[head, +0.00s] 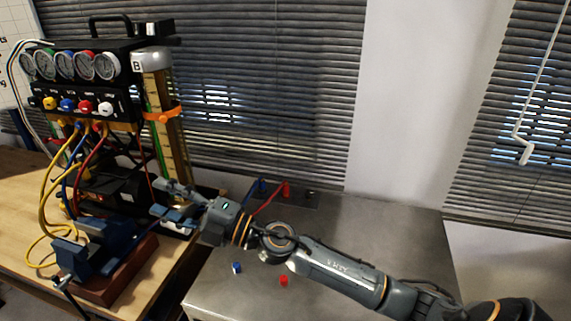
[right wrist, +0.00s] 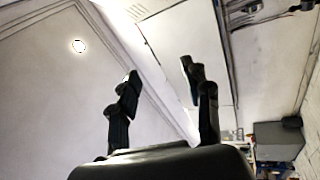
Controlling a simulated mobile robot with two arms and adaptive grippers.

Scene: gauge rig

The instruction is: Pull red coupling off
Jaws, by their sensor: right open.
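A red coupling (head: 287,189) stands at the back of the grey metal table, with a red hose running to it. A small loose red piece (head: 284,281) lies near the front of the same table; I cannot tell whether it is a coupling or a cap. My right gripper (head: 173,202) is open and empty, left of the red coupling and in front of the gauge rig (head: 85,102). In the right wrist view its two fingers (right wrist: 158,82) stand apart with nothing between them, against the ceiling. My left gripper is not in view.
A blue coupling (head: 262,186) is beside the red one, and a small blue piece (head: 237,267) lies on the metal table (head: 225,291). A blue vise (head: 92,245) and yellow hoses (head: 43,205) are on the wooden table at left. My right arm crosses above the metal table.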

